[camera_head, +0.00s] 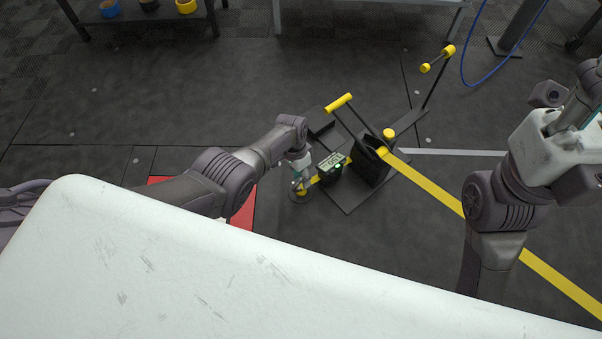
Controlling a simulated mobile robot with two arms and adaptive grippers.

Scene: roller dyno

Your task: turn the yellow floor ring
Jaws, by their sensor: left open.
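The yellow floor ring (303,191) is small in the camera_head view, near a round grey plate on the dark floor left of the black stand. My left arm reaches in from the left, and its gripper (299,183) points down right over the ring, open. The fingers cover part of the ring, and I cannot tell whether they touch it. My right arm stands at the right, well away from the ring. Its gripper (580,98) is partly seen at the right edge, and its fingers do not show clearly.
A black stand (372,168) with yellow-tipped levers rises just right of the ring. A small dark box with a green-white display (332,162) is beside the ring. A yellow strip (430,189) runs toward the lower right. A red patch (243,213) lies left. Open floor lies behind.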

